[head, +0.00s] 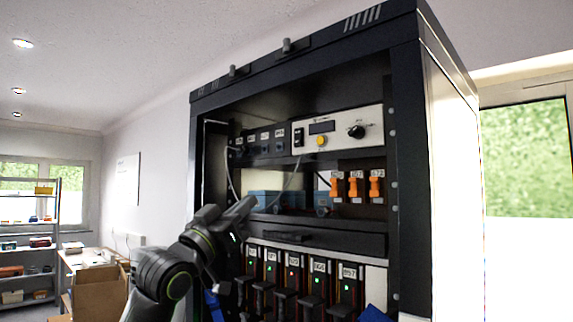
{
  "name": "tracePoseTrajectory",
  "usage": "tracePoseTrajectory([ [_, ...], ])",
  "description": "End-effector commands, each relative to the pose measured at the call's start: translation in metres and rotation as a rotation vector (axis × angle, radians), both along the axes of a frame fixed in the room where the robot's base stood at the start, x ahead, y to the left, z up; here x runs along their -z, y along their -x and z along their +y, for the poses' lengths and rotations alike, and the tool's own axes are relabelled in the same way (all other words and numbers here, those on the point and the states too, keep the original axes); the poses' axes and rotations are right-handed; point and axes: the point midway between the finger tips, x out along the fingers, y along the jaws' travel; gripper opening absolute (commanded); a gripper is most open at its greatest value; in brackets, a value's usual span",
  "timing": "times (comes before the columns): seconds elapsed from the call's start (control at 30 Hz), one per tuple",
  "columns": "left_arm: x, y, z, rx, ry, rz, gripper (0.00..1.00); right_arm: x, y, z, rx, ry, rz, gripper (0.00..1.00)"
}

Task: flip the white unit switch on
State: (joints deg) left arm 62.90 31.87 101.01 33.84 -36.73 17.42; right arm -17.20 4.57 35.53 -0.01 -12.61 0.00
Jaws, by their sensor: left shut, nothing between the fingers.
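The white unit (372,118) sits in the upper right of the black rack. Its front has a small black switch (298,137) at the left end, a dark display, a yellow button and a black knob. Whether the switch is on or off is too small to tell. My left gripper (248,203) is shut and empty. It appears below and to the left of the white unit, apart from the switch in the picture, with its fingers pointing up and right. My right gripper is not in view.
The open black rack (409,180) frames the units. Orange-handled modules (355,187) sit below the white unit. A dark panel with sockets (262,144) and hanging cables is to its left. Several black modules with lights (291,275) fill the lower bay. Shelves (30,225) stand far left.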

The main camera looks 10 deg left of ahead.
Motion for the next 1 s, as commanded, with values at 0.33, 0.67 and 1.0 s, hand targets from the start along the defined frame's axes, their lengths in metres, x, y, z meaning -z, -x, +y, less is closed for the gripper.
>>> tracePoseTrajectory([
  [0.33, -0.064, 0.043, -0.011, 0.061, 0.011, -0.124, 0.00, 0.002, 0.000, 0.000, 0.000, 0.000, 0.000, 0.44],
  [0.67, -0.065, 0.042, -0.012, 0.061, 0.012, -0.124, 0.00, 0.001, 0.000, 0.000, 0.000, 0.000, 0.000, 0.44],
  [1.0, -0.097, 0.013, -0.029, 0.064, 0.015, -0.121, 0.00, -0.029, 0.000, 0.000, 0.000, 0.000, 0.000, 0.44],
])
